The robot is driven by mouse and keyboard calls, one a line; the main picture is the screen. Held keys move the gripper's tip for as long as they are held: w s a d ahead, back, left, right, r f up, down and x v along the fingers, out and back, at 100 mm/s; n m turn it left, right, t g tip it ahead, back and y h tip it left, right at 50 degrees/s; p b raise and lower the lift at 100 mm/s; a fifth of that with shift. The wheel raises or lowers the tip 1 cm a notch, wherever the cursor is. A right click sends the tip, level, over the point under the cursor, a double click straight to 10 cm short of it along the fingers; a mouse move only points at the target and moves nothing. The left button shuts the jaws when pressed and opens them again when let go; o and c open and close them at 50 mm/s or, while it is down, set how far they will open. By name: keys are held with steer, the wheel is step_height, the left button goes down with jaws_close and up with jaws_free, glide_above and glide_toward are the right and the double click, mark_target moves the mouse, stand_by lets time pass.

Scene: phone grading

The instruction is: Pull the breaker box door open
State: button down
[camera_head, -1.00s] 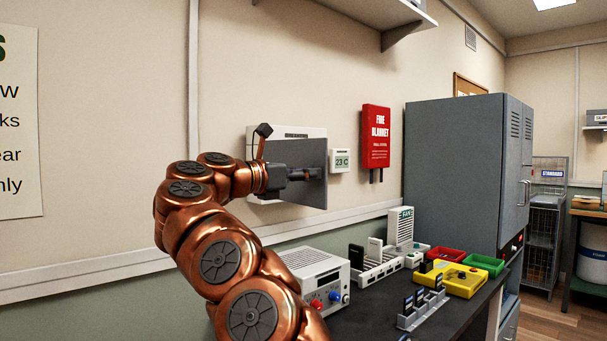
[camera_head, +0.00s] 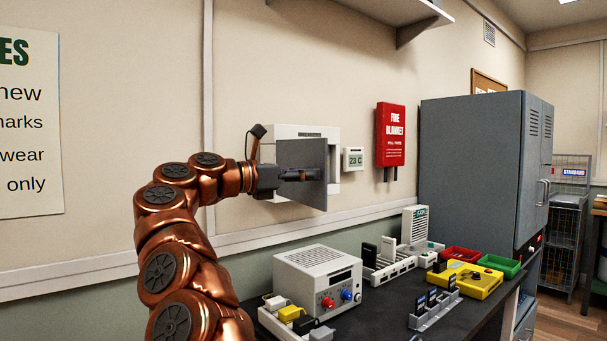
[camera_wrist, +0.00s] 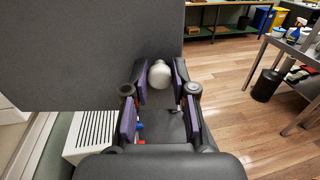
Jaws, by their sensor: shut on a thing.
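The breaker box is a white wall box (camera_head: 333,148) left of the thermostat in the head view. Its dark grey door (camera_head: 316,155) stands out from the box at an angle, and part of the white box shows to its right. My gripper (camera_head: 300,175) is at the door's face, reaching in from the left. In the wrist view the door (camera_wrist: 90,55) fills the upper left. There my gripper (camera_wrist: 160,85) has its purple-padded fingers around a pale rounded knob (camera_wrist: 159,74) by the door's lower right corner. The box interior is mostly hidden by the door and arm.
Below is a dark workbench with a white power unit (camera_head: 318,278), a yellow device (camera_head: 468,280), and red (camera_head: 460,254) and green (camera_head: 503,265) trays. A thermostat (camera_head: 353,158) and a red fire blanket case (camera_head: 390,135) hang to the right. A grey cabinet (camera_head: 470,170) stands beyond.

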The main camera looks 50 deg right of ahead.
steer(key=shift+w+a+r, duration=0.15)
steer(key=shift+a+r, duration=0.05)
steer(key=shift+a, duration=0.1)
steer(key=shift+w+a+g, duration=0.1)
steer(key=shift+g, duration=0.2)
stand_by(0.3)
steer(key=c, duration=1)
jaws_free()
steer(key=shift+f, duration=0.15)
steer(key=shift+o, duration=0.2)
steer(key=v, duration=1.2)
